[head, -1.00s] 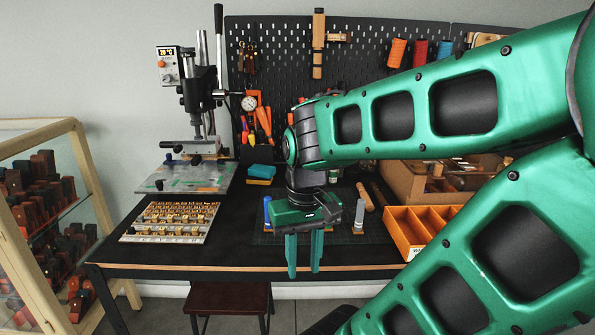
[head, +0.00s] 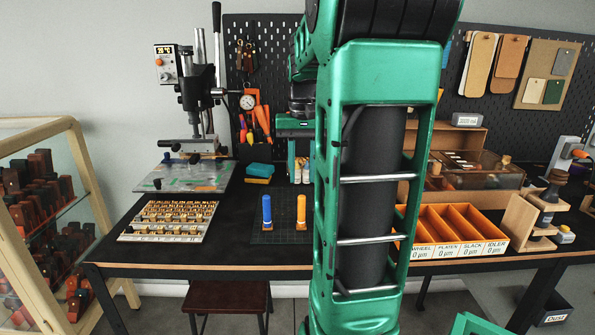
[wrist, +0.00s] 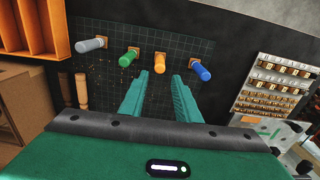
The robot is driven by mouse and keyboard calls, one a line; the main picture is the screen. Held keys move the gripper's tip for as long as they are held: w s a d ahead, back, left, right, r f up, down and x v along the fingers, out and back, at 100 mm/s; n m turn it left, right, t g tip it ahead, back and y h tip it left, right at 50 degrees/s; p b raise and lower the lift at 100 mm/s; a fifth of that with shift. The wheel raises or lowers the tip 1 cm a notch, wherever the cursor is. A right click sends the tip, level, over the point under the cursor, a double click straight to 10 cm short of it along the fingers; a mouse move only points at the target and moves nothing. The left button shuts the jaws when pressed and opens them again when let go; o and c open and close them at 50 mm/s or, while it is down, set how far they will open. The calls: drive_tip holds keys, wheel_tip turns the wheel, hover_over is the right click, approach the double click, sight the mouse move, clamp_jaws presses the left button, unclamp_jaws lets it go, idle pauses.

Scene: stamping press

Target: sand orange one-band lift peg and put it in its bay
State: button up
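An orange peg (head: 301,211) stands upright on the dark gridded mat (head: 285,237), beside a blue peg (head: 267,211). In the wrist view the orange peg (wrist: 159,61) is between a green peg (wrist: 129,59) and the blue peg (wrist: 200,71), with a grey peg (wrist: 90,44) farther left. Bands on the pegs cannot be made out. My gripper (wrist: 161,76) is open and empty, its fingers apart and pointing toward the orange peg without touching it. The orange bay tray (head: 460,232) has several compartments, its left part hidden behind my arm.
A board with rows of small stamps (head: 170,220) lies left of the mat. The stamping press (head: 198,95) stands behind it. A wooden stand (head: 525,225) is right of the tray. Turned wooden tools (wrist: 82,91) lie near the mat. My arm covers the middle.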

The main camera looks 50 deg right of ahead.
sight(302, 196)
wheel_tip(302, 196, down, 7)
drive_tip(key=shift+r, duration=0.1)
drive_tip(key=shift+f, duration=0.3)
drive_tip(key=shift+c, duration=0.9)
clamp_jaws()
wheel_tip(302, 196, up, 12)
drive_tip(key=shift+c, duration=1.4)
unclamp_jaws()
drive_tip(key=shift+r, duration=0.1)
clamp_jaws()
